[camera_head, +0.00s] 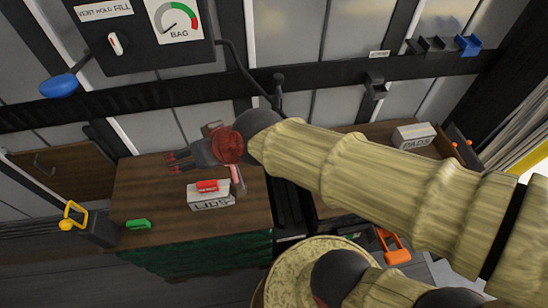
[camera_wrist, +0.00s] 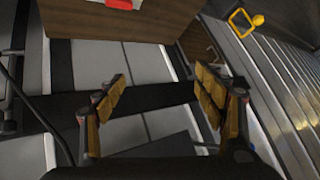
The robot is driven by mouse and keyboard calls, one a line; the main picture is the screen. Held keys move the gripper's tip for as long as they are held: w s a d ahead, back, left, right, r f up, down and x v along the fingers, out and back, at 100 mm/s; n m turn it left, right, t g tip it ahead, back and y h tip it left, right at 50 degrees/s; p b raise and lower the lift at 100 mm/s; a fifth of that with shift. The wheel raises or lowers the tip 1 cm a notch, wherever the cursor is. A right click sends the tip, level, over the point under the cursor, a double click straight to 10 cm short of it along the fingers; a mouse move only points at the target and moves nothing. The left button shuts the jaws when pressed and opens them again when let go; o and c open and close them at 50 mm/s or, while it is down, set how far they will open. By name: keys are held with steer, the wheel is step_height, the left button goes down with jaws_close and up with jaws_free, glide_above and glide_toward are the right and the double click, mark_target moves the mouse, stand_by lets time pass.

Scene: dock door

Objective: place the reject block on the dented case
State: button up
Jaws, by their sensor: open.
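A red block (camera_head: 207,186), which looks like the reject block, lies on top of a pale case marked LIDS (camera_head: 211,202) on the left wooden top. I cannot make out a dent in this case. My gripper (camera_head: 172,163) is behind and left of the case in the head view, pointing left, apart from the block. In the wrist view my gripper (camera_wrist: 160,76) is open with nothing between its fingers. The red block (camera_wrist: 118,4) shows there at the top edge, partly cut off. A second pale case, marked PADS (camera_head: 414,137), stands at the right.
A green block (camera_head: 138,224) lies at the left wooden top's front left. A dark box (camera_head: 99,229) with a yellow loop stands beside it. A panel with a gauge (camera_head: 179,18) and a blue-ended lever (camera_head: 58,85) are behind. An orange frame (camera_head: 394,247) is low at right.

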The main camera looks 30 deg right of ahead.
steer(key=s+d+r+g+h, duration=0.1)
steer(key=s+d+h, duration=0.3)
steer(key=s+d, duration=0.7)
steer(key=d+g, duration=0.1)
steer(key=d, duration=0.2)
steer(key=shift+d+r+m, duration=0.15)
steer(key=shift+d+m, duration=0.15)
